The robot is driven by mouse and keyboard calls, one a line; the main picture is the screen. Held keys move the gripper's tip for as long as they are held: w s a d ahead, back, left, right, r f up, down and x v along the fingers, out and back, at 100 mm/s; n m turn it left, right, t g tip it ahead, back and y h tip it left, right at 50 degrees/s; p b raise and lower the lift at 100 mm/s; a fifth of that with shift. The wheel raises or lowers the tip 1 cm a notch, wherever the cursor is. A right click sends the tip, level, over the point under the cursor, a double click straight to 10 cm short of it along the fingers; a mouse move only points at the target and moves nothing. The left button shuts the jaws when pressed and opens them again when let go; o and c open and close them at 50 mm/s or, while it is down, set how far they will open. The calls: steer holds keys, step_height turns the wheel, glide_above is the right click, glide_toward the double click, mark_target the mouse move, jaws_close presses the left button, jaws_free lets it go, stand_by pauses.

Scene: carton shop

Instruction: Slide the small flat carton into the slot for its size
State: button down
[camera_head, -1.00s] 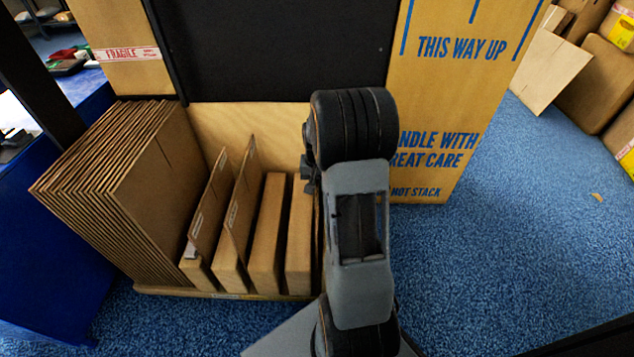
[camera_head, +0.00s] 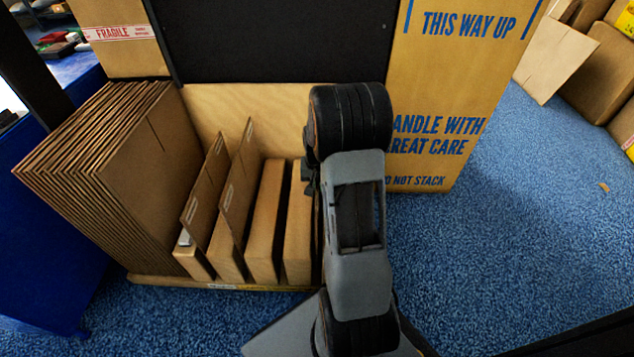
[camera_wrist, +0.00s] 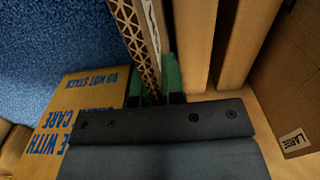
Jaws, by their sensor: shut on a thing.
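In the wrist view, the small flat carton (camera_wrist: 137,42) stands edge-on with its corrugated edge showing and a pale label strip on one side. My gripper (camera_wrist: 154,80) is shut on it, with a green pad on each side. The carton is beside the tan dividers of the slotted rack; I cannot tell whether its far end is inside a slot. In the head view, the rack (camera_head: 264,225) has several upright tan dividers, and two flat cartons (camera_head: 240,180) lean in slots at its left. My arm hides the gripper, the held carton and the rack's right end there.
A thick stack of large flat cartons (camera_head: 105,150) stands at the rack's left. A "LARGE" label (camera_wrist: 295,142) shows in the wrist view. A tall printed carton (camera_head: 430,120) stands behind right, beside a black panel (camera_head: 270,40).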

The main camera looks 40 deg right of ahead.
step_height(320, 180, down, 9)
steer(key=b, duration=0.5)
stand_by(0.3)
stand_by(0.5)
steer(key=c, duration=1.1)
jaws_free()
steer(key=shift+c, duration=0.2)
step_height(320, 180, up, 14)
steer(key=p, duration=0.6)
steer(key=shift+w+r+p, duration=0.1)
steer(key=shift+p, duration=0.2)
steer(key=s+a+r+n+t+p, duration=0.1)
steer(key=s+a+r+p, duration=0.3)
steer(key=r+p, duration=0.7)
steer(key=s+a+r+n+t+p, duration=0.1)
steer(key=s+a+r+n+p, duration=0.3)
steer(key=a+r+p, duration=0.5)
steer(key=s+a+r+n+t+p, duration=0.1)
steer(key=s+a+r+p, duration=0.4)
steer(key=r+p, duration=0.9)
step_height(320, 180, up, 13)
steer(key=shift+s+a+f+n+t, duration=0.15)
steer(key=shift+s+a+n+t, duration=0.15)
steer(key=shift+a+n, duration=0.5)
